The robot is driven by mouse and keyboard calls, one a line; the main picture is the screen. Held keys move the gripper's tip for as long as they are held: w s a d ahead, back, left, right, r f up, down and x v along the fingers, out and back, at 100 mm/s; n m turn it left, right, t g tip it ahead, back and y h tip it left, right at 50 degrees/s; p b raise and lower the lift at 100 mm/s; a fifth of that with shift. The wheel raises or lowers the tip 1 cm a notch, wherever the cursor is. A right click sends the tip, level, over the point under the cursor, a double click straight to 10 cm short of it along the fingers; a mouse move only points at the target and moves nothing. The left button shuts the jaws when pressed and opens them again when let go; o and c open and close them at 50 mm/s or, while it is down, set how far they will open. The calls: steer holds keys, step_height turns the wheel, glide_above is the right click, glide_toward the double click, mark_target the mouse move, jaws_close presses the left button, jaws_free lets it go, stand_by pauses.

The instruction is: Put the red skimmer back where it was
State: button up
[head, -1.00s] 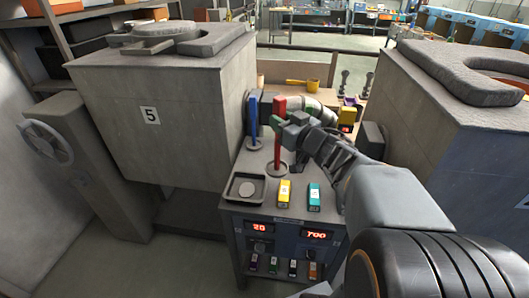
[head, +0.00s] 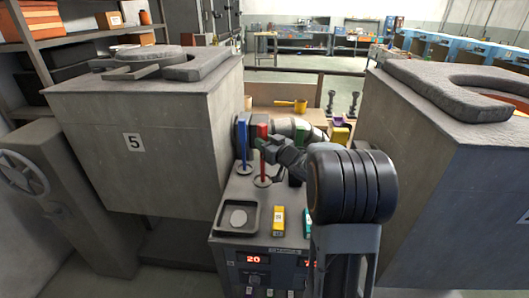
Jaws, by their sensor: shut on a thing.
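The red skimmer (head: 263,168) stands upright, its flat round disc at the bottom, over the back part of the grey cabinet top. My gripper (head: 264,146) is shut on its handle from the right, below the wider red upper end. I cannot tell whether the disc touches the top. A similar blue skimmer (head: 243,138) stands upright just behind and to the left, apart from the red one. My forearm hides the area right of the red skimmer.
A dark tray (head: 222,215) with a pale disc lies at the front left of the cabinet top. A yellow block (head: 279,221) and a teal block (head: 307,222) lie to its right. Large grey furnace blocks (head: 150,135) rise on both sides, leaving a narrow gap.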

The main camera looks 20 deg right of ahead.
steer(key=shift+w+f, duration=0.2)
steer(key=shift+w+d+f, duration=0.1)
steer(key=shift+f, duration=1.55)
steer(key=shift+f+b, duration=0.2)
steer(key=shift+b, duration=0.2)
steer(key=o, duration=0.9)
steer(key=shift+r, duration=0.1)
